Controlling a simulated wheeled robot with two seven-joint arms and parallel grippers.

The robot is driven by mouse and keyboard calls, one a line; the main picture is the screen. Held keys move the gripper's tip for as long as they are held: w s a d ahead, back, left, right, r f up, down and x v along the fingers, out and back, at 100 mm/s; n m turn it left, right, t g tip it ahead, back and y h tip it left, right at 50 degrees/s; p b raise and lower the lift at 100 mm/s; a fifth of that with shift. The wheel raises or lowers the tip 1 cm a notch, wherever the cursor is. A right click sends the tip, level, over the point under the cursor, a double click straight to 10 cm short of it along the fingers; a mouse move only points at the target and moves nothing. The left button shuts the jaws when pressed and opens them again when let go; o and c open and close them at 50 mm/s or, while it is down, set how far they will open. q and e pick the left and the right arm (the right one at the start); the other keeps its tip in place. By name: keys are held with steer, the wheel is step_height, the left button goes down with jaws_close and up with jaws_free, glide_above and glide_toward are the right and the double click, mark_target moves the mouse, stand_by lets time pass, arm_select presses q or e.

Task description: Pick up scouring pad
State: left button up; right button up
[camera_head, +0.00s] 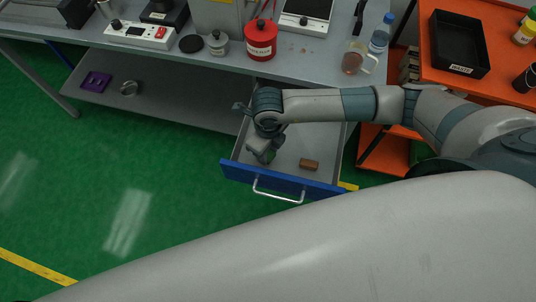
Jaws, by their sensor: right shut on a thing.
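My right gripper (263,152) reaches down into an open blue-fronted drawer (284,186) under the grey workbench. It is shut on a small dark green thing, apparently the scouring pad (270,157), at the left part of the drawer. The gripper and wrist hide most of the pad, and I cannot tell whether it still touches the drawer floor. My left gripper is out of view.
A brown block (309,164) lies in the drawer, right of the gripper. The bench (330,68) above carries a red can (260,40), a jar and devices. An orange shelf cart (426,66) stands at the right. The green floor at left is clear.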

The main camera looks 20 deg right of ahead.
mark_target(269, 152)
step_height(269, 152, up, 7)
steer(key=shift+b, duration=0.8)
steer(key=o, duration=0.5)
steer(key=c, duration=0.3)
steer(key=shift+w+d+r+n, duration=0.2)
steer(key=shift+r+n, duration=0.1)
steer(key=shift+n, duration=0.2)
steer(key=shift+w+d+r+n, duration=0.15)
steer(key=shift+r+n, duration=0.1)
steer(key=shift+n, duration=0.25)
steer(key=shift+c, duration=0.2)
steer(key=w+d+r+n, duration=0.1)
steer(key=d+r+n, duration=0.2)
steer(key=r+n, duration=0.5)
steer(key=w+d+r+n, duration=0.1)
steer(key=d+r+n, duration=0.2)
steer(key=r+n, duration=0.5)
steer(key=shift+w+d+r+n, duration=0.2)
steer(key=shift+w+r+n, duration=0.15)
steer(key=shift+n, duration=5.35)
steer(key=shift+a, duration=0.1)
